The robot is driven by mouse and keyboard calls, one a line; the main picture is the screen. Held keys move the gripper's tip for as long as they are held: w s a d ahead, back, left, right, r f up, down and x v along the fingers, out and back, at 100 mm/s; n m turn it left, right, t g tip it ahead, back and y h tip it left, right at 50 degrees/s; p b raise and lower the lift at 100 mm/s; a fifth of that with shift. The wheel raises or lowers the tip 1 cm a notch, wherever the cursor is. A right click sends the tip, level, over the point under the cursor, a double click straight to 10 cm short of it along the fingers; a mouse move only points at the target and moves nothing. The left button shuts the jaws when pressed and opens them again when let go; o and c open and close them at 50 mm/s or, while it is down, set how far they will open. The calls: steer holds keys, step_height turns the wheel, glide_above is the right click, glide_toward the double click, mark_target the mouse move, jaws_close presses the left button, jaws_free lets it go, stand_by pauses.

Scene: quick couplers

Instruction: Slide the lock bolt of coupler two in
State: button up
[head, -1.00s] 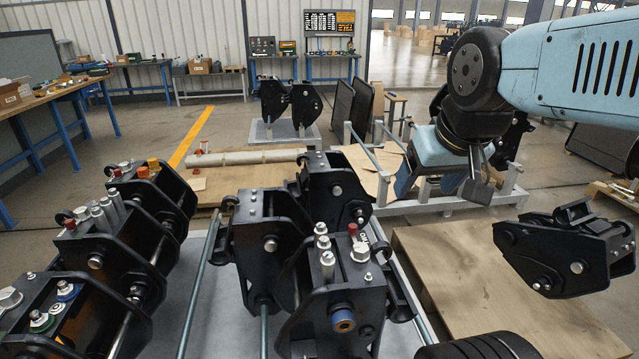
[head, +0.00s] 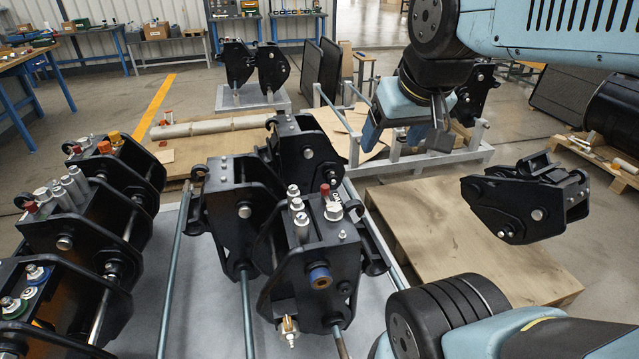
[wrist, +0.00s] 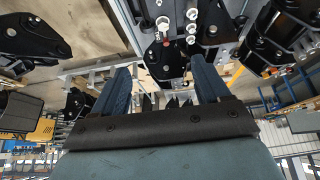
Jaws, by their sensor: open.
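Several black couplers stand on a grey bench in the head view. I cannot tell which one is coupler two. The front middle coupler (head: 283,255) has silver and red-topped fittings on top, a blue-ringed round part (head: 320,278) on its face and a brass-coloured fitting (head: 289,328) low down. I cannot tell which part is a lock bolt. My gripper (head: 405,140) is open and empty, beyond and right of these couplers, with its fingers pointing down. In the wrist view its two blue fingers (wrist: 163,75) stand apart, with coupler parts (wrist: 165,50) beyond them.
A row of couplers (head: 70,245) stands at the left. Long metal rods (head: 177,265) lie between the rows. Another black coupler (head: 535,210) sits over a wooden pallet (head: 470,235) at the right. A grey metal frame (head: 400,165) stands behind, near my gripper.

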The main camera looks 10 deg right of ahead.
stand_by(0.3)
steer(key=shift+c, duration=0.8)
steer(key=shift+w+r, duration=0.1)
steer(key=shift+w, duration=0.25)
steer(key=shift+c, duration=0.7)
steer(key=m+g, duration=0.6)
steer(key=m, duration=1)
glide_above(325, 186)
step_height(325, 186, down, 24)
step_height(325, 186, down, 14)
steer(key=shift+a+r, duration=0.1)
steer(key=shift+r, duration=0.05)
